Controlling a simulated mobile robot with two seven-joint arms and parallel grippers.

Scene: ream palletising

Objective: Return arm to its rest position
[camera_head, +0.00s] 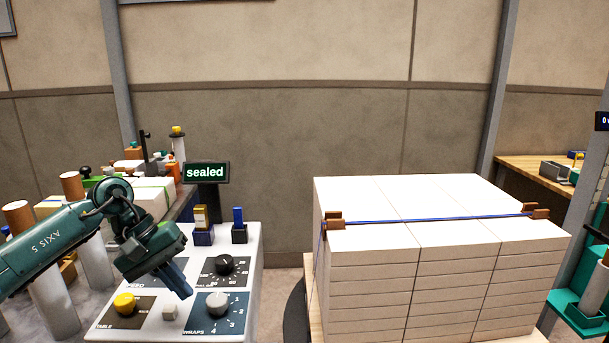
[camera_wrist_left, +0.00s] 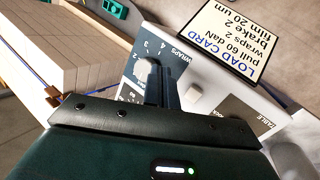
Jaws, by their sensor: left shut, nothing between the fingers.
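My left arm comes in from the left in the head view, and its dark green gripper (camera_head: 182,290) hangs above the white control panel (camera_head: 245,262). Its blue-grey fingers are together and empty. They are near the small white button (camera_head: 170,312), between the yellow knob (camera_head: 125,304) and the grey wraps knob (camera_head: 217,304); I cannot tell whether they touch anything. In the left wrist view the shut fingers (camera_wrist_left: 162,88) show over the panel, beside the wraps knob (camera_wrist_left: 146,70) and the white button (camera_wrist_left: 192,93). My right gripper is out of view.
A stack of white reams (camera_head: 420,260) with a blue strap and brown corner pieces stands to the right. A display (camera_head: 206,172) reading "sealed" rises behind the panel. A load card (camera_wrist_left: 232,40) lies beside the panel. A cluttered bench (camera_head: 183,208) is behind my left arm.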

